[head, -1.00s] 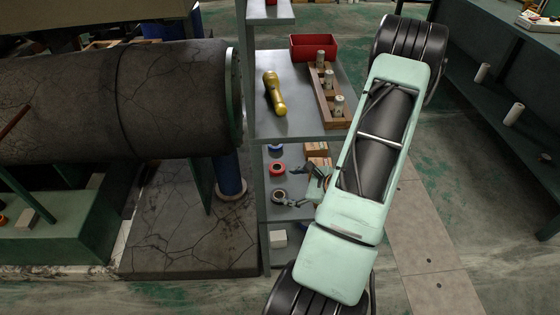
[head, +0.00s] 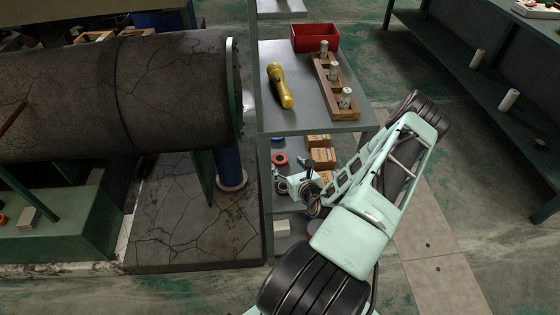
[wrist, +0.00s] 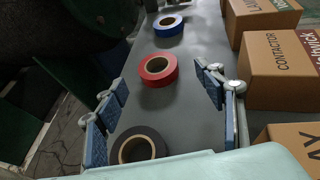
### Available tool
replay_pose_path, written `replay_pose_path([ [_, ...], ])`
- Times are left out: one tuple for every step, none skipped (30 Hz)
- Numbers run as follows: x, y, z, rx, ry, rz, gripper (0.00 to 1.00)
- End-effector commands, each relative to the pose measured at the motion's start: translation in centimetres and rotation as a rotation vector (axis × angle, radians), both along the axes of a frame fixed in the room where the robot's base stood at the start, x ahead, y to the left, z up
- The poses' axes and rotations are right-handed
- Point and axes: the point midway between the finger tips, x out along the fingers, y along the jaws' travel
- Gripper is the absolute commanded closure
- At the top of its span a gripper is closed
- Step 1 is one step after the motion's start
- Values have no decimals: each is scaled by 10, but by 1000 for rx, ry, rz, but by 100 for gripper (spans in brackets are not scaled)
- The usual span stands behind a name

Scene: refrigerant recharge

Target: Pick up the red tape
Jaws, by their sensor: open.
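The red tape (wrist: 158,70) is a roll lying flat on the grey shelf in the wrist view, ahead of my gripper (wrist: 165,95) and roughly between the lines of its fingers. My gripper is open and empty, with its blue-padded fingers spread to the left and right. In the head view the red tape (head: 280,159) lies on a lower shelf of the rack, and my gripper (head: 287,185) reaches in from the right, apart from it. My arm hides part of that shelf.
A blue tape roll (wrist: 169,26) lies beyond the red one, and a black roll (wrist: 138,147) lies nearer. Cardboard boxes (wrist: 279,68) line the right side of the shelf. The upper shelf (head: 290,113) holds a yellow flashlight (head: 280,86) above my gripper.

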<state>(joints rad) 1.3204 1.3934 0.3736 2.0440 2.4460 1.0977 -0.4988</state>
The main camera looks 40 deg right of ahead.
Motion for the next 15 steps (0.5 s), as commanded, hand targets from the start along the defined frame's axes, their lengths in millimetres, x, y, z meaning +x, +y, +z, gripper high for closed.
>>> replay_pose_path([
  [3,0,-2,0,0,1,36],
  [4,-1,-3,0,0,1,36],
  [7,-1,-4,0,0,1,36],
  [11,-2,-6,0,0,0,36],
  [15,-2,-8,0,-1,0,36],
  [20,-3,-11,1,0,1,36],
  [25,-3,-14,1,-1,1,36],
  [30,-4,-15,1,-1,1,36],
  [35,-6,-17,0,-1,1,36],
  [38,-7,-18,-1,0,0,36],
  [42,-8,-20,-1,0,1,36],
  [45,-8,-21,-1,0,1,36],
  [47,-9,-22,0,1,1,36],
  [48,-10,-22,0,1,1,36],
  [49,-10,-22,0,1,1,36],
])
